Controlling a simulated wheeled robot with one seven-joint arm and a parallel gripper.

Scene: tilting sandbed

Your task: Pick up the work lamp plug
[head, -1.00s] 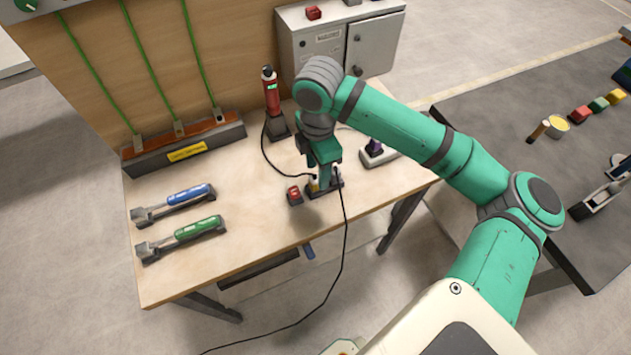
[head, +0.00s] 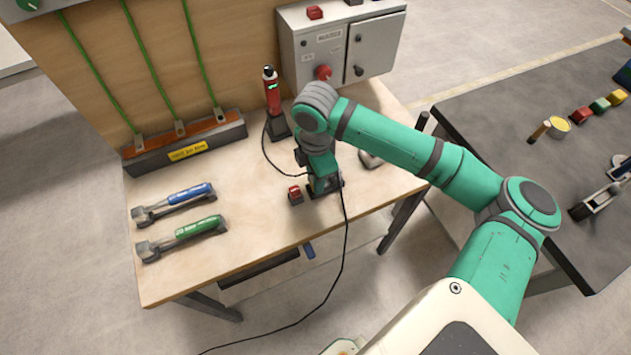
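My gripper (head: 324,182) is low over a dark socket strip (head: 340,183) near the middle of the wooden workbench, pointing down. The gripper and wrist cover most of the strip and the plugs in it, so I cannot make out the work lamp plug. A black cord (head: 345,235) runs from the strip over the bench's front edge to the floor. Another black cord (head: 264,150) loops from the red device in its dark stand toward the strip. The fingers are too hidden to tell whether they are open or shut on anything.
A small red-topped switch box (head: 295,195) sits just left of the strip. The red device (head: 271,90) stands behind. Blue-handled (head: 188,194) and green-handled (head: 198,227) tools lie on the left. A grey cabinet (head: 325,50) stands at the back. The bench's front middle is clear.

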